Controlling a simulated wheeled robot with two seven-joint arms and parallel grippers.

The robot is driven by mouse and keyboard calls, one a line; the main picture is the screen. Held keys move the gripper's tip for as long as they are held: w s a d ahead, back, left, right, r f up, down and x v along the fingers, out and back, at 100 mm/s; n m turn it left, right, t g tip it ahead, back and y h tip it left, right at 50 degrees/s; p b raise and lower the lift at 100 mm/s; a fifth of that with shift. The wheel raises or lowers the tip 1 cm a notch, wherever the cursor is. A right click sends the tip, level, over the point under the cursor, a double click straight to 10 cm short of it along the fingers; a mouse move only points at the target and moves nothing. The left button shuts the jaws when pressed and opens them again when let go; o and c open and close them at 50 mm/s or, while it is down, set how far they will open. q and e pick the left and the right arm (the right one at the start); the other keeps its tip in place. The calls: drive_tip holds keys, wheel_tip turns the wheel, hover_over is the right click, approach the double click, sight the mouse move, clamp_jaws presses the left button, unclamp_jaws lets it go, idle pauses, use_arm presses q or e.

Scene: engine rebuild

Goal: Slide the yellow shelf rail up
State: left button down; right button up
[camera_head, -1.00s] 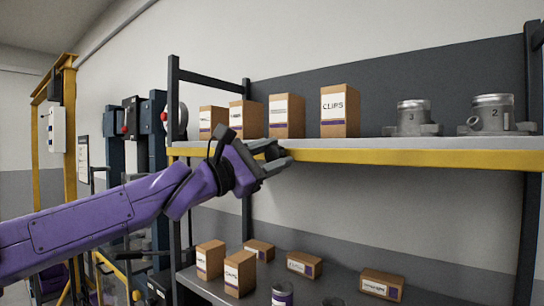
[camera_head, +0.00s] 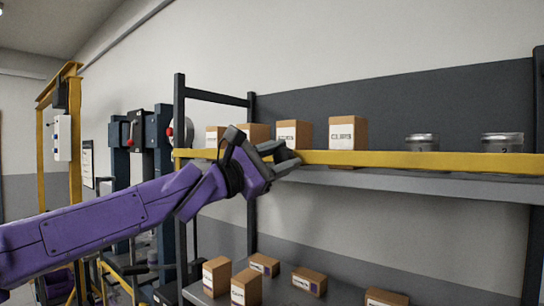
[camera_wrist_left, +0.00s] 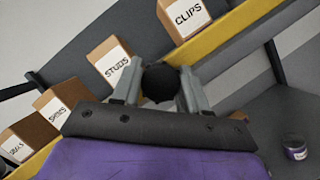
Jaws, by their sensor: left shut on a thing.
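The yellow shelf rail (camera_head: 420,161) runs along the front of the upper shelf (camera_head: 430,186). It stands above the shelf's grey front edge and hides the lower parts of the boxes and metal parts behind it. In the left wrist view the rail (camera_wrist_left: 218,40) runs diagonally past the fingers of my left gripper (camera_wrist_left: 160,88). The exact contact is partly hidden by the gripper. My right gripper is not in view.
Several cardboard boxes, one marked CLIPS (camera_head: 348,132), and two metal parts (camera_head: 502,142) stand behind the rail. More boxes (camera_head: 246,287) sit on the lower shelf. A dark upright post (camera_head: 180,110) stands left of the gripper. The space in front looks clear.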

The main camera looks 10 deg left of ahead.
use_arm(q)
drive_tip(key=c, duration=0.6)
unclamp_jaws()
drive_tip(key=shift+a+r, duration=0.1)
drive_tip(key=shift+r, duration=0.25)
drive_tip(key=shift+c, duration=0.2)
drive_tip(key=shift+o, duration=0.2)
drive_tip(key=shift+w+f, duration=0.1)
drive_tip(key=shift+f, duration=0.05)
drive_tip(key=shift+f, duration=0.15)
drive_tip(key=b+v, duration=0.2)
drive_tip(key=v, duration=0.8)
drive_tip(key=shift+a, duration=0.1)
